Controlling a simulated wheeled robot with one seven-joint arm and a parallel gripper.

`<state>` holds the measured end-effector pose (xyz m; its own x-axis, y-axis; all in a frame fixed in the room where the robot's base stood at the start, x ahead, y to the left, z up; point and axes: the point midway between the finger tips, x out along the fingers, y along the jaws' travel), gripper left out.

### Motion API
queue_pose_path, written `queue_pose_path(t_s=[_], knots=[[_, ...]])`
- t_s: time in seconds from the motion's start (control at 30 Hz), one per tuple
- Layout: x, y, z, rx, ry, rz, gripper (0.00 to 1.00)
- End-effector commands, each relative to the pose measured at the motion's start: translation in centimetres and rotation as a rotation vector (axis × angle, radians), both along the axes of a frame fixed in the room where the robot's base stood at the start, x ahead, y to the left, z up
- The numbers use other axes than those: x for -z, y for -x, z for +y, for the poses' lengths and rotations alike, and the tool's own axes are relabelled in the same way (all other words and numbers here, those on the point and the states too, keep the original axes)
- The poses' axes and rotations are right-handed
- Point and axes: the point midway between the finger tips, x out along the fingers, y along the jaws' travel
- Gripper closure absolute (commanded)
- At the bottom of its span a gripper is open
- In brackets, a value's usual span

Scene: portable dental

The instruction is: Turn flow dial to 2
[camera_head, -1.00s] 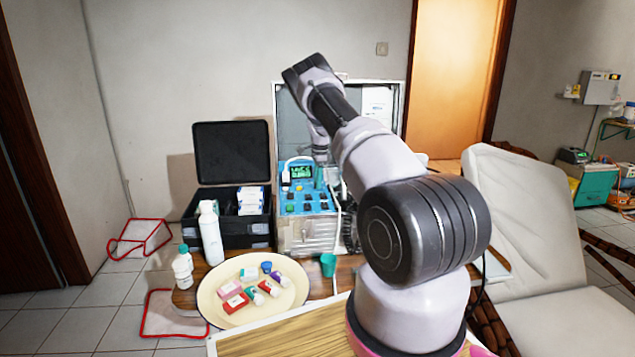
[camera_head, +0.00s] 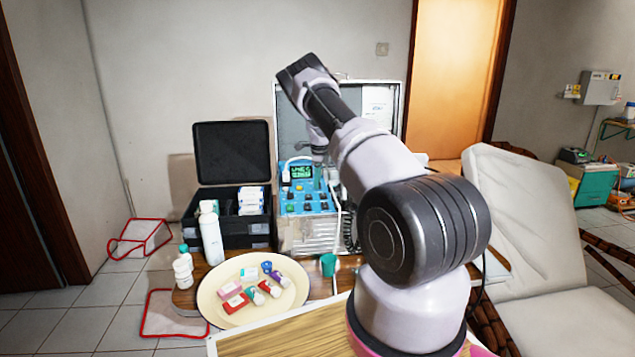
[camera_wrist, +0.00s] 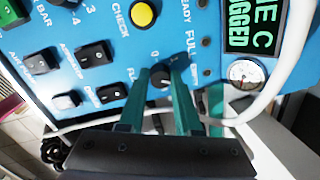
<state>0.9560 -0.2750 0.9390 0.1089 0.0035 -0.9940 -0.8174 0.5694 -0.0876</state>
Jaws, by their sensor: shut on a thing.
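The blue control panel (camera_head: 303,201) stands upright in the open case on the table. In the wrist view the dark round flow dial (camera_wrist: 160,78) sits low on the panel, with a "0" printed above it and "FL" lettering to its left. My gripper (camera_wrist: 161,75) has its two teal fingers on either side of this dial and is shut on it. The fingers cover parts of the dial's rim and its scale, so I cannot read its setting.
A yellow button (camera_wrist: 142,14), black rocker switches (camera_wrist: 95,53) and a small pressure gauge (camera_wrist: 246,73) lie close around the dial. A white hose (camera_wrist: 285,80) curves past on the right. A tray of small boxes (camera_head: 222,317) and a white bottle (camera_head: 210,235) stand left of my arm.

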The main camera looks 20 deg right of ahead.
Motion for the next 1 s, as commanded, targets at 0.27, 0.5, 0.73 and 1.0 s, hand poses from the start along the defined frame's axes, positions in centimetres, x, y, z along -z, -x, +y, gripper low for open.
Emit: queue_pose_path(t_s=[0.27, 0.5, 0.73, 1.0], knots=[[-0.1, -0.1, 0.0, -0.002, 0.001, -0.003, 0.64], [-0.1, -0.1, 0.0, -0.002, 0.0, -0.001, 0.37], [-0.6, 0.0, 0.0, -0.001, 0.0, -0.002, 0.37], [-5.5, 0.5, 0.0, -0.002, 0.0, -0.005, 0.37]])
